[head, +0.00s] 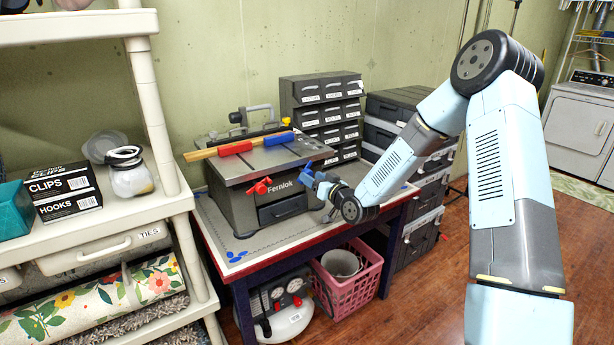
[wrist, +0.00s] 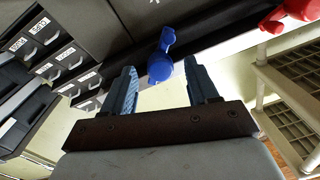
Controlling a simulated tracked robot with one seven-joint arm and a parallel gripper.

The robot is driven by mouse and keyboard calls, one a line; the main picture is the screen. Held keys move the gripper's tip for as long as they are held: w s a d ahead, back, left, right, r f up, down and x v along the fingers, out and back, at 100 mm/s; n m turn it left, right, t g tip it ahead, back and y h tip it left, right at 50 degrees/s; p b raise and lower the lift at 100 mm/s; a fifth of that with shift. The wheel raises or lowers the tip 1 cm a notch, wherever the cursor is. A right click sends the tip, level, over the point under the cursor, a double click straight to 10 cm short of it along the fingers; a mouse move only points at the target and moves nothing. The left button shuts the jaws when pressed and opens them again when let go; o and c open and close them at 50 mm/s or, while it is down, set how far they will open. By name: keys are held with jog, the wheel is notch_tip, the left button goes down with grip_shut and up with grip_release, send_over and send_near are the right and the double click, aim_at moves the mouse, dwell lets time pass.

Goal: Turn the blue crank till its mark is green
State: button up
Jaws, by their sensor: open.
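The blue crank (head: 307,175) is on the front of the grey Fernlok machine (head: 240,205), at its right side. In the wrist view the blue crank (wrist: 160,66) shows its round knob close up, with its arm running up toward the machine. My gripper (head: 322,188) is at the crank, in front of the machine. In the wrist view my gripper's two fingers (wrist: 160,80) are apart, one on each side of the knob, with gaps visible; they do not grip it. I cannot make out the crank's mark or its colour.
A red crank (head: 260,187) is left of the blue one. The machine stands on a workbench (head: 290,234) against the wall, with drawer units (head: 322,105) behind. A pink basket (head: 350,284) is below. A cream shelf (head: 160,150) stands at left.

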jog(key=shift+x, duration=1.6)
jog(key=shift+c, duration=0.2)
jog(key=c, duration=0.9)
jog(key=shift+s+a, duration=0.1)
jog(key=shift+a, duration=0.2)
jog(key=shift+c, duration=0.5)
jog(key=shift+d, duration=0.25)
jog(key=shift+m, duration=0.3)
